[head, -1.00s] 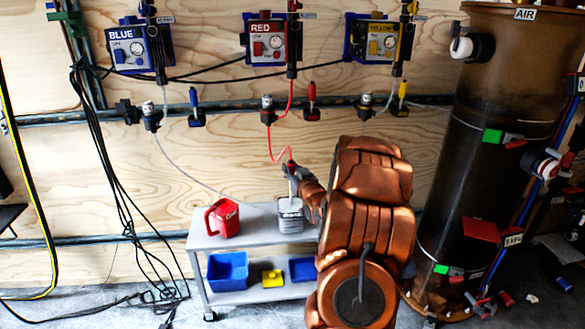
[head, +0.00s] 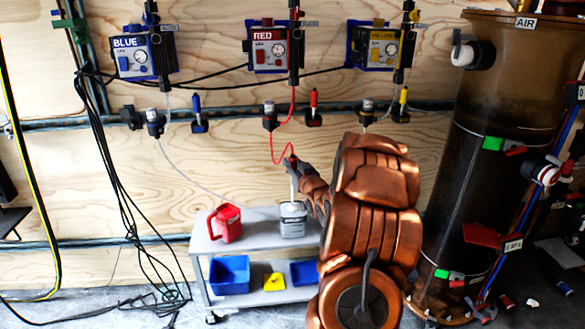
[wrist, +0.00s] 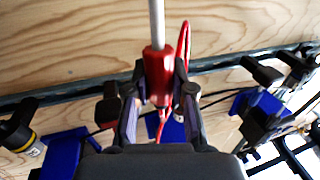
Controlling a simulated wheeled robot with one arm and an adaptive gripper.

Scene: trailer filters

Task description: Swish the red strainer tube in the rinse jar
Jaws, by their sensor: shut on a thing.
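My gripper (head: 289,164) is shut on the red strainer tube's red grip, which shows clearly between both fingers in the wrist view (wrist: 158,76). The tube's pale shaft (head: 294,188) hangs nearly upright below the gripper in the head view. A red hose runs from the grip up to the red unit on the wall. The rinse jar (head: 292,226), a grey-white container, stands on the cart directly under the shaft. The shaft's lower end meets the jar's mouth; its tip is hidden, and I cannot tell how deep it sits.
A red jug (head: 224,224) stands left of the jar on the grey cart top (head: 258,228). Blue and yellow bins sit on the lower shelf. Blue, red (head: 270,50) and yellow units hang on the plywood wall. A large brown tank (head: 490,190) stands at right; black cables hang at left.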

